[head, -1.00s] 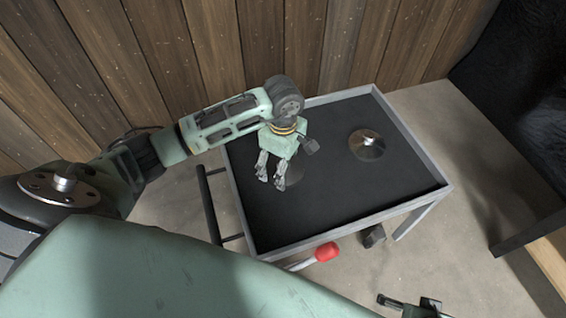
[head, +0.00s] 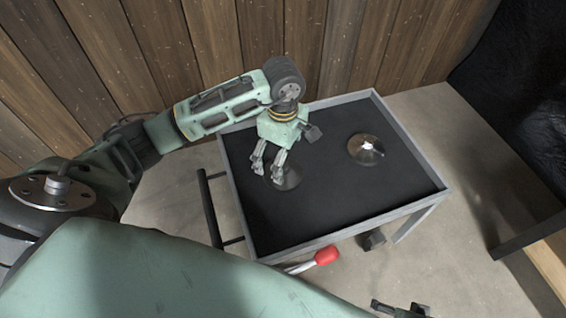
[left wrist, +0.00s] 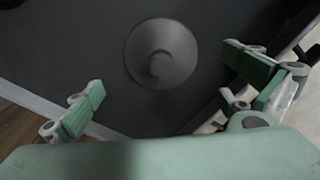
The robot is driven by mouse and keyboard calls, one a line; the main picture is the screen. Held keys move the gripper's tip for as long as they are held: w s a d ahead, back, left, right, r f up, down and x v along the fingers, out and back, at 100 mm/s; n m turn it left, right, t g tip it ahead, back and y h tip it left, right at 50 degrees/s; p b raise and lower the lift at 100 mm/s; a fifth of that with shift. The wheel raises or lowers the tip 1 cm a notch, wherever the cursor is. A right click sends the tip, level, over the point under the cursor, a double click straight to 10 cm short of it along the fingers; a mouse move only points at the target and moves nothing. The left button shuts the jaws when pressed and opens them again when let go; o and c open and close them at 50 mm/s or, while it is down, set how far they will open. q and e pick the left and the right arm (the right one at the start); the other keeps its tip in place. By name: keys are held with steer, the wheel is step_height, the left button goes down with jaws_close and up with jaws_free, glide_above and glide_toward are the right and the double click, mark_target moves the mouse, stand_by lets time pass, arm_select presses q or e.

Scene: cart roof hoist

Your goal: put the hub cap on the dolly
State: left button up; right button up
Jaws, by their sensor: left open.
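A grey, round, cone-like disc with a central knob, seemingly a hub cap (head: 288,180), lies on the black top of a grey-rimmed cart, which looks like the dolly (head: 330,205). It also shows in the left wrist view (left wrist: 160,50). My left gripper (head: 268,171) is open and empty above this disc, covering part of its left side. In the left wrist view its fingers (left wrist: 168,88) are spread wide, with the disc beyond them. A second, shinier disc (head: 366,150) lies farther right on the cart top. Part of my right gripper (head: 400,309) shows at the bottom edge; its jaws are unclear.
The cart has a raised grey rim and a dark handle bar (head: 210,208) at its left. A red-ended lever (head: 326,255) sticks out at its front. A plank wall (head: 330,45) stands behind. A black-framed structure (head: 530,235) is at the right.

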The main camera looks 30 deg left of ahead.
arm_select(q)
step_height(320, 180, up, 6)
steer(key=shift+r+p, duration=0.15)
steer(key=shift+p, duration=0.15)
arm_select(e)
steer(key=f, duration=0.3)
steer(key=shift+s, duration=0.2)
